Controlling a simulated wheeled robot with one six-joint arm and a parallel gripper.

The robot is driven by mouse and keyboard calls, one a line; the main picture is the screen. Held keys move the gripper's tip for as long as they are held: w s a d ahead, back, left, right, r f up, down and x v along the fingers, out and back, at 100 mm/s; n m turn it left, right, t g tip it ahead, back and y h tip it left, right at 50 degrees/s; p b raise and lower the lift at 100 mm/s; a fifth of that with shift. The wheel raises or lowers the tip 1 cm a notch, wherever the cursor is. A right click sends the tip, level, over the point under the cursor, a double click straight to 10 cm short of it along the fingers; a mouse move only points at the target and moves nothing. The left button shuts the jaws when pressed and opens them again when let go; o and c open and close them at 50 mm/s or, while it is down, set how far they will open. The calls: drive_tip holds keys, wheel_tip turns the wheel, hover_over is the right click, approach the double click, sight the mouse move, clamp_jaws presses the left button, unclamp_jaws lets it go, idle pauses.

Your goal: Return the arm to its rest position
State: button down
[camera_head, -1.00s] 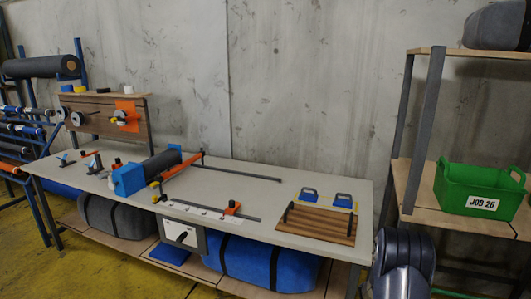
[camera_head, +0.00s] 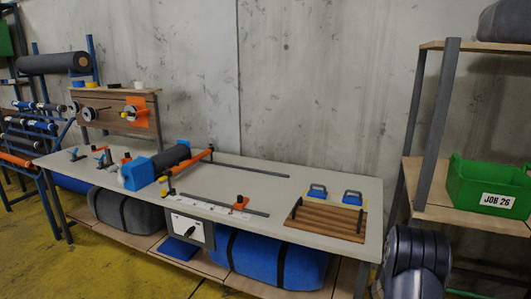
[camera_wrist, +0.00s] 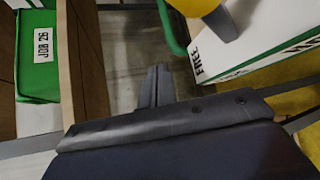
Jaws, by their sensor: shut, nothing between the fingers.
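My gripper (camera_wrist: 157,88) shows in the wrist view as two dark grey fingers lying close together, shut with nothing between them. It points down over a dark gap of floor, between a wooden shelf edge and a white box. A wide dark part of my arm (camera_wrist: 180,145) fills the bottom of that view. In the head view, a dark, rounded, ribbed part of my arm (camera_head: 414,262) shows at the lower right, beside the bench's right end. My gripper is not visible in the head view.
A green JOB 26 bin (camera_head: 488,188) stands on the right rack; it also shows in the wrist view (camera_wrist: 38,55). A white box (camera_wrist: 245,35) marked FREE is close right of the fingers. The workbench (camera_head: 262,192) holds a roll, tools and a wooden board (camera_head: 325,220).

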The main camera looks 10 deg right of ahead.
drive_tip(key=shift+s+a+f+b, duration=0.1)
drive_tip(key=shift+f+b, duration=0.05)
drive_tip(key=shift+b, duration=1.1)
drive_tip(key=w+h+b, duration=0.1)
drive_tip(key=b, duration=0.5)
drive_tip(key=shift+a+r+m+t, duration=0.3)
drive_tip(key=shift+a+m+t, duration=0.1)
drive_tip(key=a+b, duration=0.1)
drive_tip(key=b, duration=0.4)
drive_tip(key=shift+r+m+t+h, duration=0.15)
drive_tip(key=shift+m+t+h, duration=0.15)
drive_tip(key=shift+h, duration=0.1)
drive_tip(key=b, duration=0.3)
drive_tip(key=a+b, duration=0.1)
drive_tip(key=b, duration=0.2)
drive_tip(key=shift+s+a+r+m+h, duration=0.1)
drive_tip(key=shift+s+r+m+h, duration=0.05)
drive_tip(key=shift+m+h, duration=0.2)
drive_tip(key=s+a+f+m+h+b, duration=0.2)
drive_tip(key=s+a+b, duration=0.3)
drive_tip(key=a+b, duration=0.4)
drive_tip(key=shift+s+a+f+t+b, duration=0.3)
drive_tip(key=shift+a+f+b, duration=0.1)
drive_tip(key=shift+b, duration=3.25)
drive_tip(key=shift+f, duration=0.1)
